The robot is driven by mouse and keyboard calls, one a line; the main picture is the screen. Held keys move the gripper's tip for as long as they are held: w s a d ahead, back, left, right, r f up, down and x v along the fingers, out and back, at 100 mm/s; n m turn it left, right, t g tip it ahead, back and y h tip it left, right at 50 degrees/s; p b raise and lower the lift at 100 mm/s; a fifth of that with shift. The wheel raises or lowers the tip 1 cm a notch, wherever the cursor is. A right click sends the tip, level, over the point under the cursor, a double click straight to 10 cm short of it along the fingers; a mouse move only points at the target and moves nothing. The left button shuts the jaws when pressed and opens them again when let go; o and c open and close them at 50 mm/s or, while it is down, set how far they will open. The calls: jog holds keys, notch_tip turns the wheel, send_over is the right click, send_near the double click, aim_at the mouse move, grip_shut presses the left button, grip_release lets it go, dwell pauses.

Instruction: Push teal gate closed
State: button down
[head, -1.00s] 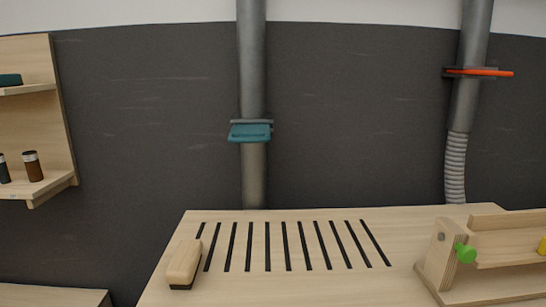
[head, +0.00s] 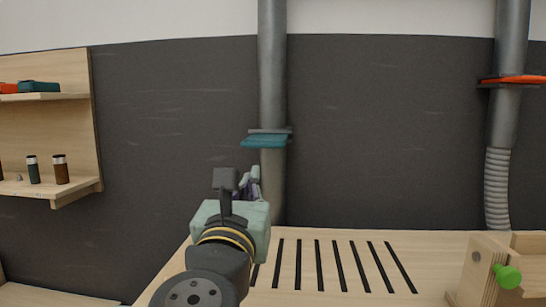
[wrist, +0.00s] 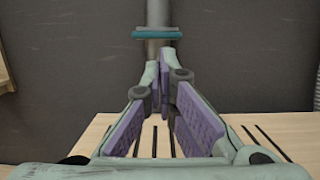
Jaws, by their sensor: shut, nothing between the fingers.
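The teal gate (head: 265,141) is a flat plate sticking out toward me from a grey slot frame on the left vertical pipe (head: 272,80). In the wrist view the teal gate (wrist: 156,35) shows as a thin band across the pipe, beyond the fingertips. My gripper (head: 249,182) is a little below and in front of the gate, apart from it. Its purple-padded fingers (wrist: 164,58) are shut with nothing between them and point toward the pipe. The gap between fingertips and gate is hard to judge.
A slotted wooden bench (head: 430,250) lies below. A wooden fixture with a green knob (head: 507,276) stands at its right. An orange gate (head: 515,79) is on the right pipe. A wooden shelf (head: 75,188) with jars hangs at left. The wall between the pipes is clear.

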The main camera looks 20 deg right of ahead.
dwell(0.3)
jog(key=p, duration=1.4)
send_near(264, 147)
jog(key=p+x, duration=0.2)
jog(key=x, duration=0.4)
jog(key=shift+w+d+r, duration=0.15)
jog(key=shift+w+r, duration=0.05)
jog(key=shift+w, duration=0.25)
